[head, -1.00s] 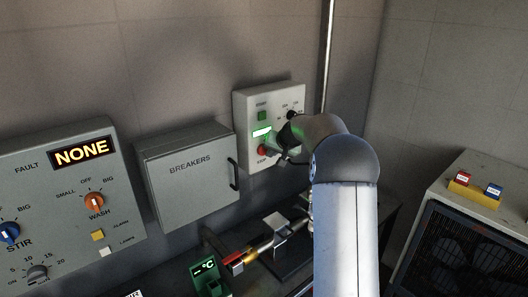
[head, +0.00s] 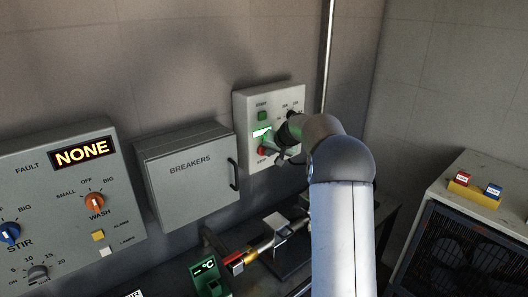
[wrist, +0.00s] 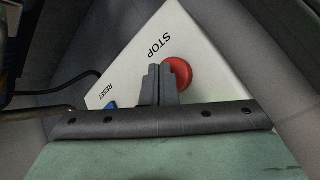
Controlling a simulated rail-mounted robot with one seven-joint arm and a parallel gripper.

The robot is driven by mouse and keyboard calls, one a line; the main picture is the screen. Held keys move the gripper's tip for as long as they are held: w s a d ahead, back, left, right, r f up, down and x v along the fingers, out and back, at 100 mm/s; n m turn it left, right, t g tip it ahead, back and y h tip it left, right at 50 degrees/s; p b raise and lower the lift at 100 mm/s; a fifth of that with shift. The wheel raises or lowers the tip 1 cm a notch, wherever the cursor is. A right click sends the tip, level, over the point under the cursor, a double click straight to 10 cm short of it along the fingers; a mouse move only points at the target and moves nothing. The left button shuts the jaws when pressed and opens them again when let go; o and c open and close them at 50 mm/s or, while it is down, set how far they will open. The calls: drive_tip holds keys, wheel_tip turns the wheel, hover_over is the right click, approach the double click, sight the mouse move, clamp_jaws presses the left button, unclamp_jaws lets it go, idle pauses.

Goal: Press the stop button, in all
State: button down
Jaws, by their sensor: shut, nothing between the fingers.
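The red stop button (head: 262,151) is on the lower part of a pale control box (head: 243,105) on the back wall. In the wrist view the round red button (wrist: 178,73) sits beside the word STOP. My gripper (wrist: 160,72) is shut and empty, its two fingers together. The fingertips overlap the button's left edge in the wrist view; I cannot tell whether they touch it. In the head view my gripper (head: 277,156) is just right of the button, and part of the box is hidden behind my arm.
A blue RESET control (wrist: 112,106) is close by in the wrist view.

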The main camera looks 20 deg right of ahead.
drive_tip(key=shift+w+a, duration=0.1)
drive_tip(key=shift+w, duration=0.3)
idle(0.4)
drive_tip(key=shift+s, duration=0.1)
drive_tip(key=shift+s+d+b, duration=0.2)
drive_tip(key=shift+s+b, duration=0.5)
drive_tip(key=s+b, duration=0.1)
drive_tip(key=s+d+b, duration=0.1)
drive_tip(key=s+b, duration=0.2)
drive_tip(key=shift+s+d+b, duration=0.25)
drive_tip(key=shift+s+b, duration=0.05)
drive_tip(key=shift+s, duration=0.1)
idle(0.6)
